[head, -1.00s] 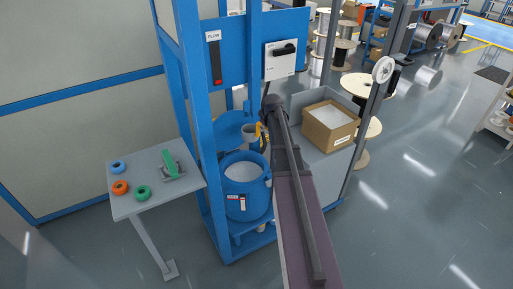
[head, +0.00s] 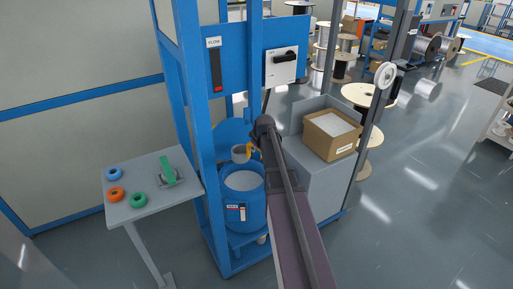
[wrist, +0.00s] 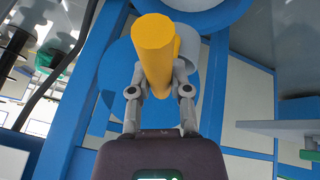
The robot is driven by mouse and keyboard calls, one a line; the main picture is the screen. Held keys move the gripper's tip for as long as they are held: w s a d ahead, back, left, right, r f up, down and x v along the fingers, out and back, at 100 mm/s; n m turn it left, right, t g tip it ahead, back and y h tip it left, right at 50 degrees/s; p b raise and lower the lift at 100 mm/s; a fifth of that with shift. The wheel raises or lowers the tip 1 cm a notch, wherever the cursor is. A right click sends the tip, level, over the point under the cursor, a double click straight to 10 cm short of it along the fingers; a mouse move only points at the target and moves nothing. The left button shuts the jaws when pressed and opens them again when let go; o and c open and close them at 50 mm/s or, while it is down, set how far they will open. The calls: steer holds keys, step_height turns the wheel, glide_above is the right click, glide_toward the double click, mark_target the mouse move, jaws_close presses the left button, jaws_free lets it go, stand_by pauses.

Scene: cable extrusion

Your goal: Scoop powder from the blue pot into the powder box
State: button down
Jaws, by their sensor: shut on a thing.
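The blue pot (head: 240,213) stands inside the blue frame with pale powder (head: 243,181) filling it close to the rim. My gripper (head: 256,148) is shut on the yellow handle of a grey scoop (head: 240,153). The scoop's cup is just above the back rim of the pot in the head view; its contents cannot be made out. In the wrist view, my gripper (wrist: 158,75) has its fingers on either side of the yellow handle (wrist: 155,48). The powder box (head: 345,144), a cardboard box holding pale powder, sits on a grey cabinet to the right.
Blue frame posts (head: 202,130) stand close to the left of the pot. A control panel with a black switch (head: 285,57) hangs above. A small side table (head: 140,183) at left holds coloured rings and a green-handled tool. Cable spools stand behind the box.

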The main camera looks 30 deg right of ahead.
step_height(320, 180, down, 13)
steer(key=b, duration=1.2)
steer(key=shift+b, duration=0.3)
steer(key=shift+f+b, duration=0.35)
steer(key=shift+b, duration=0.1)
steer(key=shift+f+b, duration=1)
stand_by(0.9)
steer(key=shift+f+b, duration=0.3)
steer(key=shift+f, duration=0.2)
stand_by(0.5)
steer(key=shift+f+b, duration=0.35)
steer(key=shift+b, duration=0.2)
steer(key=shift+f+b, duration=0.6)
stand_by(0.8)
